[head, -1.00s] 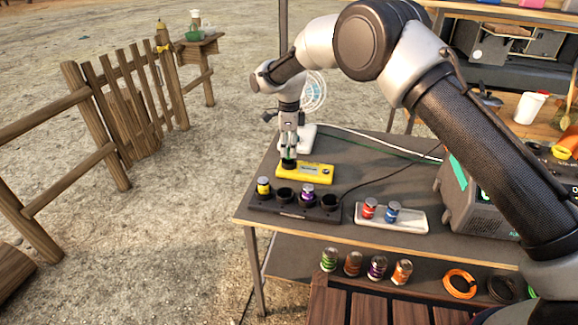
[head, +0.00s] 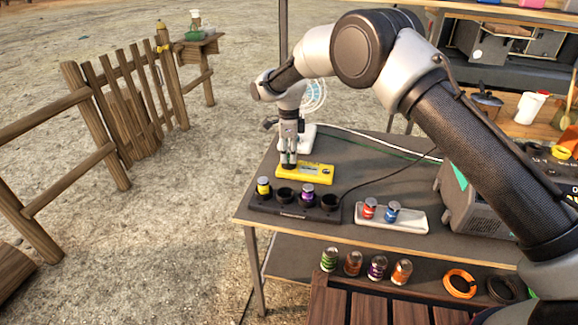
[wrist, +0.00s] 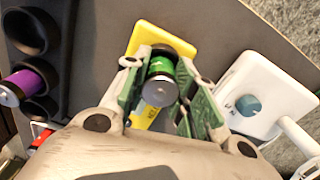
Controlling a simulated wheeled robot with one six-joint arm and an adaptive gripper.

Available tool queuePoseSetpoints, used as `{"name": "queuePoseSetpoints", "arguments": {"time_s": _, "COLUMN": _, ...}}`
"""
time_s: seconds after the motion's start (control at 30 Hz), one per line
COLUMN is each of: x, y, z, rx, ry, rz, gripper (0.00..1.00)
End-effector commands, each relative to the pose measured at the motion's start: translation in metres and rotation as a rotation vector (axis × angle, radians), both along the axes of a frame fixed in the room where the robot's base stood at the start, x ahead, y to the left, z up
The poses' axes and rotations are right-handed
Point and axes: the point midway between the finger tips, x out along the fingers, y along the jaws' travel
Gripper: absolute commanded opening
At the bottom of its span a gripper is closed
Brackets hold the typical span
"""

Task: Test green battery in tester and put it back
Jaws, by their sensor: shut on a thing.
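My gripper (head: 289,160) is shut on the green battery (wrist: 162,72) and points down over the left end of the yellow tester (head: 308,173). In the wrist view the battery is between the two fingers, its far end at the dark socket of the tester (wrist: 178,36). I cannot tell how deep it sits. The black holder (head: 290,211) stands in front of the tester with a yellow battery (head: 263,186) and a purple battery (head: 308,191) in it; its other two sockets look empty.
A white tray (head: 415,222) with a red and a blue battery is to the right. A white device (wrist: 265,95) stands close to my gripper. A grey case (head: 468,205) is at the right. More batteries stand on the lower shelf.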

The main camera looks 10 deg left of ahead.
Motion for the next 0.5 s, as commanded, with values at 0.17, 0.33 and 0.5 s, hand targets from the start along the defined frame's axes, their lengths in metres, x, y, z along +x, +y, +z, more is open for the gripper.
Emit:
{"name": "queuePoseSetpoints", "arguments": {"time_s": 0.17, "x": 0.0002, "y": 0.0001, "z": -0.0055, "rx": 0.0, "ry": -0.001, "rz": 0.0, "gripper": 0.0}}
{"name": "queuePoseSetpoints", "arguments": {"time_s": 0.33, "x": -0.0001, "y": 0.0, "z": -0.008, "rx": 0.0, "ry": 0.0, "rz": 0.0, "gripper": 0.0}}
{"name": "queuePoseSetpoints", "arguments": {"time_s": 0.5, "x": -0.0005, "y": -0.0003, "z": -0.0092, "rx": 0.0, "ry": 0.001, "rz": 0.0, "gripper": 0.36}}
